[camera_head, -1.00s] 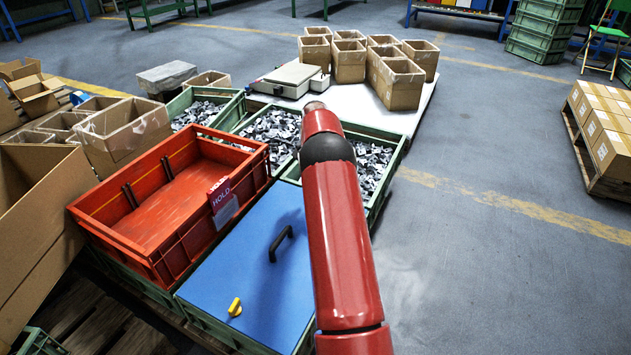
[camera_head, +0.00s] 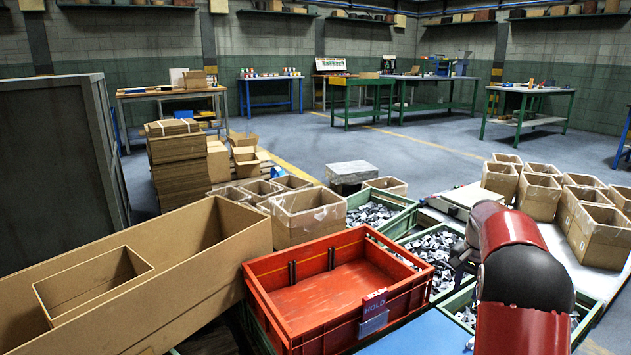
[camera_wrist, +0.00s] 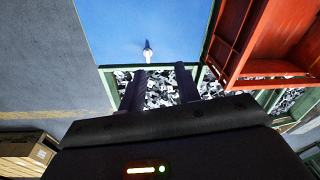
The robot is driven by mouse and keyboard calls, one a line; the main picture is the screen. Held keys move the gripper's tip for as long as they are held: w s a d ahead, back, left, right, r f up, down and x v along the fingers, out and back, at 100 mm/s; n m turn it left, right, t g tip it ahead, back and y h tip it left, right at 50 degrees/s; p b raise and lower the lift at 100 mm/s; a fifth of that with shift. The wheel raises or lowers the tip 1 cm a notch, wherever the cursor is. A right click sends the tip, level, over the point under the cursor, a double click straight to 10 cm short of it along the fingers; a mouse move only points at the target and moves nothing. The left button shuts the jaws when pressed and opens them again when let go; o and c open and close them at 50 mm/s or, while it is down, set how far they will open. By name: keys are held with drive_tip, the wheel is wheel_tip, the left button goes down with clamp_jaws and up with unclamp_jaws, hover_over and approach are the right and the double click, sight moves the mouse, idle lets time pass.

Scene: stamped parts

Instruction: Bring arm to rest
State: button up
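My arm (camera_head: 520,270) is red with a dark joint and stands at the right of the head view, bent over the crates of parts. In the wrist view my gripper (camera_wrist: 159,78) shows two dark fingers spread apart with nothing between them. Behind them lie a green crate (camera_wrist: 153,67) of grey stamped parts (camera_wrist: 158,92) and a blue lid (camera_wrist: 112,30) with a handle (camera_wrist: 147,50). In the head view the gripper is mostly hidden by the arm. I cannot tell how far the fingers are above the parts.
An empty red crate (camera_head: 262,305) with a HOLD tag (camera_head: 375,308) stands left of the arm. Open cardboard boxes (camera_head: 602,235) stand at the right, a large carton (camera_head: 215,290) at the left. A grey cabinet (camera_head: 60,165) is far left. Open floor (camera_head: 400,155) lies beyond.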

drive_tip(key=s+a+r+n+t+p, duration=0.15)
drive_tip(key=s+a+r+n, duration=0.25)
drive_tip(key=s+a+r, duration=1.05)
drive_tip(key=s+a+f+n+t, duration=0.1)
drive_tip(key=s+a, duration=0.3)
drive_tip(key=s, duration=0.6)
drive_tip(key=s+a+f+n+t, duration=0.2)
drive_tip(key=s+a+n, duration=0.2)
drive_tip(key=s, duration=0.6)
drive_tip(key=shift+s+a+f+p, duration=0.15)
drive_tip(key=shift+s+a+p, duration=0.2)
drive_tip(key=shift+a, duration=0.1)
